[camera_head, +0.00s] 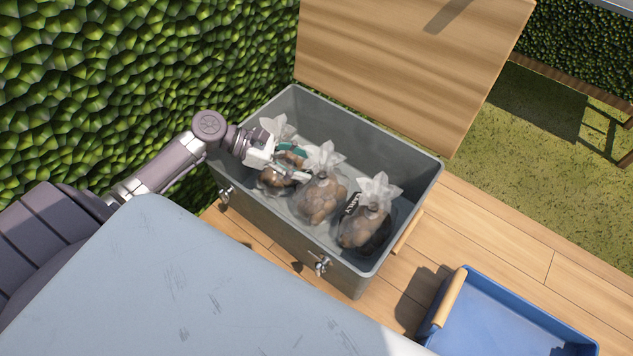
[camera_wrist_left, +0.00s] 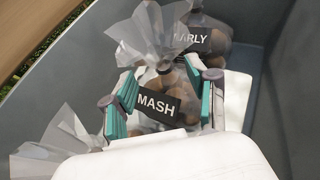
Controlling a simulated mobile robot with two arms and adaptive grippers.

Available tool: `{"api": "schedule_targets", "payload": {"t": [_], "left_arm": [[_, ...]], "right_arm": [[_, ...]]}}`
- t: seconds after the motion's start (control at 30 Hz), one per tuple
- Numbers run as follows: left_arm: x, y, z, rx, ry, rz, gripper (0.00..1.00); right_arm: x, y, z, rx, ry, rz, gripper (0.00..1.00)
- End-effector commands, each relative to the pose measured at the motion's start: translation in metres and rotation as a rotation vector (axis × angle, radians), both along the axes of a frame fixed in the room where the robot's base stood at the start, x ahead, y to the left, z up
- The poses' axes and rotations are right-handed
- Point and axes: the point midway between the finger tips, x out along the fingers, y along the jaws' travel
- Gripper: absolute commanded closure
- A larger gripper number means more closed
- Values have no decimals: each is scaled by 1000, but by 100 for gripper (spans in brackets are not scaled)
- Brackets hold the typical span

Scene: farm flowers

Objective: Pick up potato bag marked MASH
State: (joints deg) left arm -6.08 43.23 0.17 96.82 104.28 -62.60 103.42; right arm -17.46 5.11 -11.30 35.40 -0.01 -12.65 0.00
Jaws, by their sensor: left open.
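The potato bag marked MASH (camera_wrist_left: 158,106) is clear plastic with a black label and a gathered, flared top. It stands in the grey box (camera_head: 237,205); in the head view it appears to be the middle bag (camera_head: 318,203), its label turned out of sight. My left gripper (camera_head: 297,164) is inside the box, beside that bag. In the left wrist view its teal-padded fingers (camera_wrist_left: 165,98) are apart, with the MASH label showing between them. I cannot tell whether they touch the bag. My right gripper is not in view.
A bag labelled with letters ending in "ARLY" (camera_wrist_left: 195,40) stands beyond the MASH bag; another bag (camera_wrist_left: 58,148) is at the lower left. The box walls are close around them. The wooden lid (camera_head: 410,65) is raised. A blue tray (camera_head: 510,315) is at the lower right.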

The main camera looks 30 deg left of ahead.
Motion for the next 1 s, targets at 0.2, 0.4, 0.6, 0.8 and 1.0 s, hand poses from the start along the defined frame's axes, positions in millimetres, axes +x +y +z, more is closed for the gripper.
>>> {"api": "schedule_targets", "payload": {"t": [0.2, 0.4, 0.6, 0.8, 1.0], "left_arm": [[10, -28, -8, -2, -3, 0, 42], [18, -44, -18, 1, -2, 1, 42], [19, -45, -19, 3, -2, 2, 42], [18, -45, -19, 4, -3, 1, 68], [18, -45, -19, 4, -3, 1, 100]], "right_arm": [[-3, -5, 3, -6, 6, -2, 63], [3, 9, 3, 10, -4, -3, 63], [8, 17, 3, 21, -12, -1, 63], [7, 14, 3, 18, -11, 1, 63], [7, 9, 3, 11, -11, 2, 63]]}}
